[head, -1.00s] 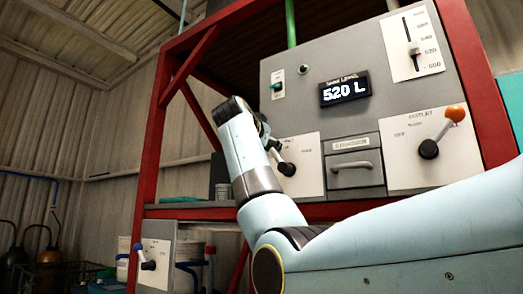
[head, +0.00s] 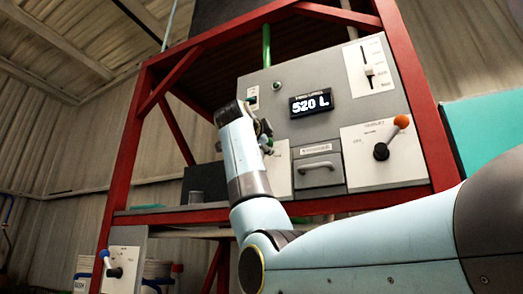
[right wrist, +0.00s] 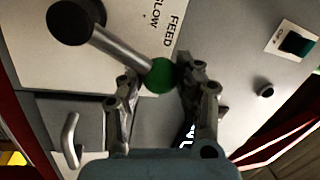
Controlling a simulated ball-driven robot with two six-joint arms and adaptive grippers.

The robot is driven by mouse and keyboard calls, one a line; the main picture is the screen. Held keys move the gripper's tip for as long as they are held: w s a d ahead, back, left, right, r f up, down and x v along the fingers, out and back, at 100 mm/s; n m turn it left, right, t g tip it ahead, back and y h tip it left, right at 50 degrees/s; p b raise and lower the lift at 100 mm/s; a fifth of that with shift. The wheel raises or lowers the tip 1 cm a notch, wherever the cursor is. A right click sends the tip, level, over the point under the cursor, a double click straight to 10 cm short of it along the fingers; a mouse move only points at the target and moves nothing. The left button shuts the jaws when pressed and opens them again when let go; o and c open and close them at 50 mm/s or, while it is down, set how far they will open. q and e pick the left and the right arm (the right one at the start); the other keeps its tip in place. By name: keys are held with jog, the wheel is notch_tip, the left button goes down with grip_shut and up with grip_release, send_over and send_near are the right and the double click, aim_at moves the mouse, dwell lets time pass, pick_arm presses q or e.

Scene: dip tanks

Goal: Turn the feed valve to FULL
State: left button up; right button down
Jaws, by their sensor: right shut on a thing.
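The feed valve is a lever with a black hub (right wrist: 76,20), a grey metal rod and a green ball knob (right wrist: 160,76) on a white plate lettered FEED and SLOW. My right gripper (right wrist: 161,84) has its two fingers on either side of the green ball and is shut on it. In the head view my right gripper (head: 265,132) is in front of the feed plate (head: 280,172), and most of the lever is hidden behind my arm. The display (head: 311,103) reads 520 L. My left gripper is not in view.
An outlet lever with an orange ball (head: 401,122) is on the panel's right. A drawer handle (head: 320,167) lies between the plates. A slider scale (head: 368,70) is above. A green switch (right wrist: 298,43) is near the gripper. A blue-knobbed lever (head: 105,257) is low left. Red posts frame the panel.

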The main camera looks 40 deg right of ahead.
aim_at(279, 154)
jog(key=m+b, duration=0.1)
jog(key=s+f+m+b, duration=0.1)
jog(key=m, duration=0.1)
jog(key=f+m, duration=0.1)
jog(key=shift+s+d+f+m+g+h+b, duration=0.2)
jog(key=shift+s+d+m+g+h+b, duration=0.1)
jog(key=shift+d+g+h+b, duration=0.1)
jog(key=shift+f+m+g+b, duration=0.4)
jog(key=shift+f+m+b, duration=0.1)
jog(key=shift+m, duration=0.6)
jog(key=c, duration=0.9)
grip_release()
jog(key=shift+s, duration=0.1)
jog(key=o, duration=0.4)
jog(key=shift+o, duration=0.2)
jog(key=shift+d+r, duration=0.1)
jog(key=shift+r, duration=0.05)
jog(key=v, duration=1.2)
